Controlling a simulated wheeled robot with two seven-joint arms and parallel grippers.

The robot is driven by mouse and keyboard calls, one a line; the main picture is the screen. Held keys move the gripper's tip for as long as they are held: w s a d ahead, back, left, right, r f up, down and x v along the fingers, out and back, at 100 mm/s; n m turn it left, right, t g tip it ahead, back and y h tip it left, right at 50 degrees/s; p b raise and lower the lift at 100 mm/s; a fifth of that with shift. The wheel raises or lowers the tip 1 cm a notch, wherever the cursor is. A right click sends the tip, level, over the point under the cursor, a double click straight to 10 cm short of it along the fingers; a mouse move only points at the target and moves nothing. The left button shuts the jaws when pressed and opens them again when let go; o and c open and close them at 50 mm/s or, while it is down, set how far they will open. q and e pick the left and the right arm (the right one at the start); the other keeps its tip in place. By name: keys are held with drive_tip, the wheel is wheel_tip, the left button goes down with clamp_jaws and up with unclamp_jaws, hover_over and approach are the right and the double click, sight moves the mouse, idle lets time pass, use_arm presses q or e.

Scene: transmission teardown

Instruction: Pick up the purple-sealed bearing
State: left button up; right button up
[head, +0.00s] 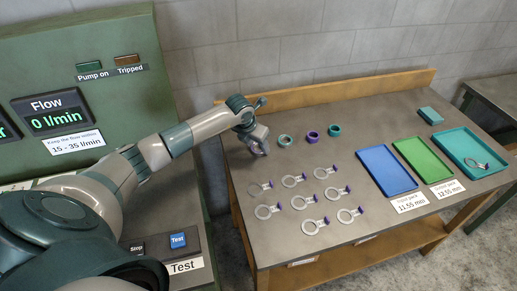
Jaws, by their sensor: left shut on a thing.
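My left gripper (259,147) is at the far left part of the table, left of a row of three ring-shaped bearings. It is shut on a small greyish part with a purple tint, mostly hidden by the fingers; I cannot tell exactly which part it is. A purple ring-shaped bearing (313,136) lies on the table, apart from the gripper. My right gripper is not in view.
Several flat metal rings with purple tabs (299,203) lie in front. A blue tray (387,171), a green tray (424,160) and a teal tray (493,157) holding a tabbed ring stand to the right. A teal block (430,116) lies behind. The flow panel (55,115) stands left.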

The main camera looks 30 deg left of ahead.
use_arm(q)
drive_tip(key=shift+r, duration=0.2)
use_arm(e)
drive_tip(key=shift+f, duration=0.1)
use_arm(q)
drive_tip(key=shift+w+r+b, duration=0.1)
drive_tip(key=shift+r+b, duration=0.45)
drive_tip(key=shift+r, duration=0.05)
wheel_tip(320, 180, up, 2)
drive_tip(key=shift+r+b, duration=0.25)
drive_tip(key=shift+b, duration=0.55)
drive_tip(key=w+d+r+b, duration=0.4)
drive_tip(key=w+d+r, duration=0.3)
drive_tip(key=w, duration=0.1)
drive_tip(key=shift+w+d+b, duration=0.3)
drive_tip(key=shift+d+b, duration=0.05)
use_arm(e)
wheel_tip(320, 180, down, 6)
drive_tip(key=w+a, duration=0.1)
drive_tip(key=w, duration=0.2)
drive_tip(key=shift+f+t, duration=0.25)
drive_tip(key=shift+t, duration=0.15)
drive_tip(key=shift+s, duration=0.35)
